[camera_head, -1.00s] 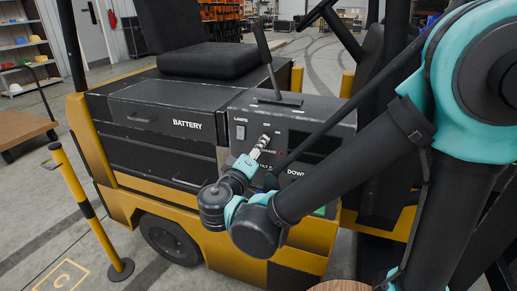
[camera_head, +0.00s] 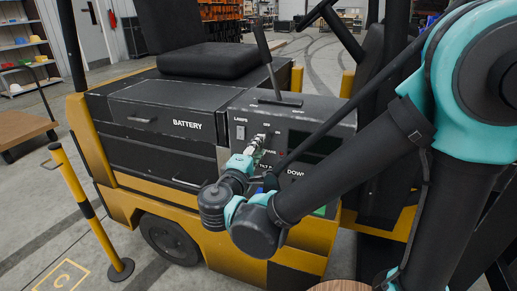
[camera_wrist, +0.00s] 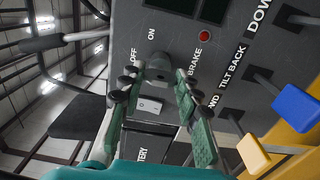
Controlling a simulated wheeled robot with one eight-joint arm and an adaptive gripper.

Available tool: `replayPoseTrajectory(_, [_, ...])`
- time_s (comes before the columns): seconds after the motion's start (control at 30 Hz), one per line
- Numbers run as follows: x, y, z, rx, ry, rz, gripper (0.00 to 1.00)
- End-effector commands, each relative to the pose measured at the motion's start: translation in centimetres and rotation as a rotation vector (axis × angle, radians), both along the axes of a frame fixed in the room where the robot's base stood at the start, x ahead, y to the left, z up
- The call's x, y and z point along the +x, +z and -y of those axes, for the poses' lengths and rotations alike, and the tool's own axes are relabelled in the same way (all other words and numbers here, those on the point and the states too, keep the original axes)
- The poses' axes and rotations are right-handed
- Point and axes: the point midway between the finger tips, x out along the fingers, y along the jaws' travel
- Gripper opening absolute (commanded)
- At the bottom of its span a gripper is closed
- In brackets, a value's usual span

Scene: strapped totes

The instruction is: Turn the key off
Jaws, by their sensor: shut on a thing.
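The control panel (camera_head: 318,123) is a dark box on the side of a yellow and black truck. In the wrist view its ignition key (camera_wrist: 159,66) is a dark knob below the ON label (camera_wrist: 151,34), with the OFF label (camera_wrist: 133,55) to its left. My gripper (camera_wrist: 160,78) has its green-padded fingers on either side of the key and is shut on it. In the head view my gripper (camera_head: 259,141) is against the panel front and hides the key. I cannot tell exactly which way the key points.
A light rocker switch (camera_wrist: 150,105) lies close to the fingers. A red lamp (camera_wrist: 204,36) sits by the BRAKE label. Blue (camera_wrist: 298,105) and yellow (camera_wrist: 253,152) levers stand to the right. A black lever (camera_head: 268,65) rises above the panel.

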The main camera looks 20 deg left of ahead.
Motion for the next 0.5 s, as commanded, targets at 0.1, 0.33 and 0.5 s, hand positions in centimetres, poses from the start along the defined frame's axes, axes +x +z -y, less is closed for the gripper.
replayPoseTrajectory(0.1, [-0.02,-0.05,-0.03,-0.004,0.001,-0.002,0.04])
replayPoseTrajectory(0.33, [-0.03,-0.05,-0.04,-0.003,0.001,-0.002,0.04])
replayPoseTrajectory(0.5, [-0.02,-0.04,-0.03,-0.002,0.001,-0.001,0.51])
